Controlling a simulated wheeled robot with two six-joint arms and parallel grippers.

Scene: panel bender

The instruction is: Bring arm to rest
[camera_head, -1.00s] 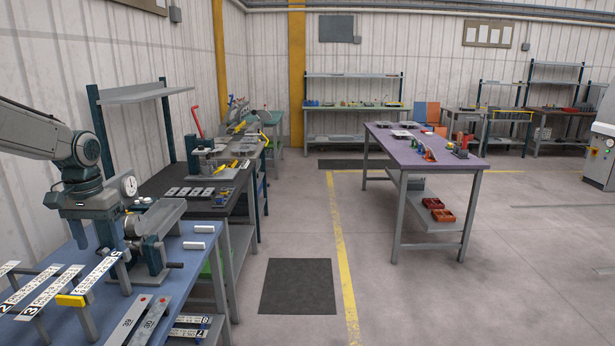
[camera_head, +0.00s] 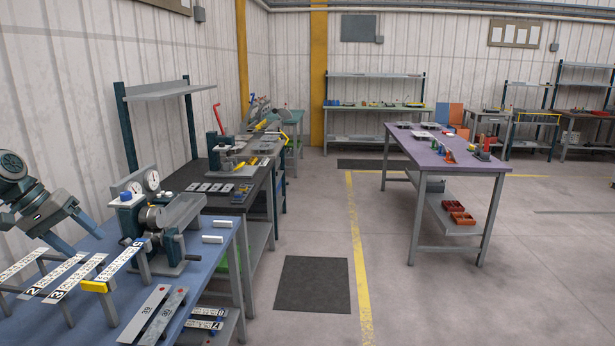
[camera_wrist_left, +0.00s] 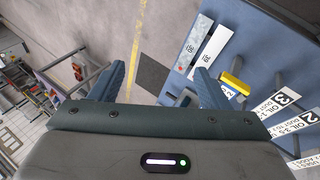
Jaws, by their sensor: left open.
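My left gripper (camera_head: 68,233) is at the left edge of the head view, above the back left of the blue bench (camera_head: 90,322). Its fingers point down and stand apart, with nothing between them. In the left wrist view my open left gripper (camera_wrist_left: 158,82) shows its two blue-grey fingers, with floor and part of the bench beyond. The bender device with two gauges (camera_head: 160,222) stands on the bench to the right of the gripper, clear of it. My right gripper is not in view.
Labelled strips (camera_head: 72,278) on raised supports stand in front of the gripper, one with a yellow block (camera_head: 95,287). Two flat grey bars (camera_head: 158,315) lie on the bench. A purple table (camera_head: 440,152) stands to the right across open floor (camera_head: 395,290).

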